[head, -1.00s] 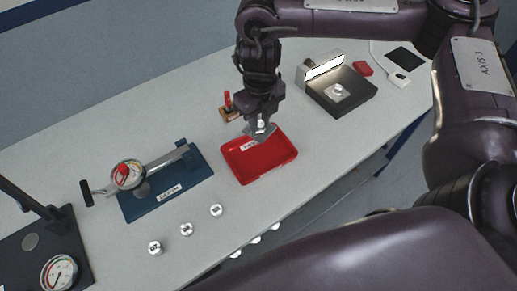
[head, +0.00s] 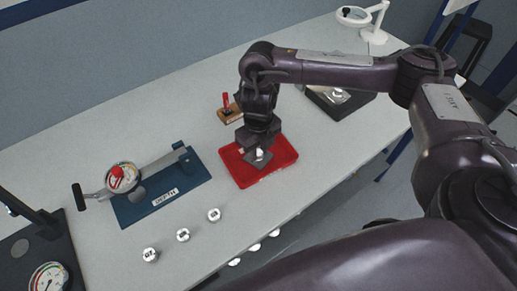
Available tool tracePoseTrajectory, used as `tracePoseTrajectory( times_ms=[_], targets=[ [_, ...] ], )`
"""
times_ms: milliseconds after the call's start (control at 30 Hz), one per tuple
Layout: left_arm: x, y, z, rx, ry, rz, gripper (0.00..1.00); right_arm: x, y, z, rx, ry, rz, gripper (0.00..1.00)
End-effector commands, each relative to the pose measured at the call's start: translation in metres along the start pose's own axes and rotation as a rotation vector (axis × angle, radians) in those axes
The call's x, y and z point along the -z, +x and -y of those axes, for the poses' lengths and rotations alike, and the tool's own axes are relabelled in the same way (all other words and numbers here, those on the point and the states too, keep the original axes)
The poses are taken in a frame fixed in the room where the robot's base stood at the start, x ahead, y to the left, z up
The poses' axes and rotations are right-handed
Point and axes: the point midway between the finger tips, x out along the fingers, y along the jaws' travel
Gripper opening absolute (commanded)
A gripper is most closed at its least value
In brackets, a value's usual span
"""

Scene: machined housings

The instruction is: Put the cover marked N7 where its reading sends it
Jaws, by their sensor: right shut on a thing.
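My right gripper (head: 258,158) is low over the red tray (head: 286,166), shut on a small pale cover (head: 260,153). The mark on this cover cannot be read, and the fingers hide part of it. I cannot tell whether it touches the tray floor. Three round silver covers stand in a row on the table: a near one (head: 150,254), a middle one (head: 183,235) and a far one (head: 214,214). Their dark marks are too small to read surely. The blue gauge stand (head: 160,200), labelled DEPTH, has a dial and lever. My left gripper is not in view.
A second dial gauge (head: 48,278) on a dark base is at lower left. A wooden block with a red handle (head: 226,102) stands behind the tray. A black box (head: 325,104) and white lamp magnifier (head: 358,17) are farther right. More pale discs (head: 254,247) show below the table's front edge.

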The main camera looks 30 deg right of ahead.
Motion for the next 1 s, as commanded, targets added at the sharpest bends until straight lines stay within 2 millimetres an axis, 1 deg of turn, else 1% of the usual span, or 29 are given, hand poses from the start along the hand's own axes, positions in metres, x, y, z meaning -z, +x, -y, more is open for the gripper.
tracePoseTrajectory(
  times_ms=[167, 200, 333, 567, 733, 867, 1000],
  targets=[
    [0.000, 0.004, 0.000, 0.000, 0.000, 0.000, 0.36, 0.000, 0.005, 0.000, 0.000, 0.000, 0.000, 0.00],
    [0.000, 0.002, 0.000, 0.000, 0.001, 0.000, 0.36, 0.000, 0.003, 0.000, 0.000, 0.000, 0.000, 0.27],
    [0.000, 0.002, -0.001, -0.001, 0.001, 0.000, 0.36, 0.000, 0.003, 0.000, 0.000, 0.000, 0.000, 0.44],
    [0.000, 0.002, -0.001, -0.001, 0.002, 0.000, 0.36, 0.000, 0.003, 0.000, 0.000, 0.000, 0.000, 0.44],
    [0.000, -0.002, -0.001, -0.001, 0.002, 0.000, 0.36, -0.001, -0.007, 0.000, 0.001, -0.001, 0.003, 0.44],
    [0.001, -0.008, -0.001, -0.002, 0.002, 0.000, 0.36, -0.002, -0.027, 0.000, 0.002, -0.003, 0.006, 0.44],
    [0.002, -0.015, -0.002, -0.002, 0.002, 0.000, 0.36, -0.002, -0.056, 0.000, 0.003, -0.003, 0.008, 0.44]
  ],
)
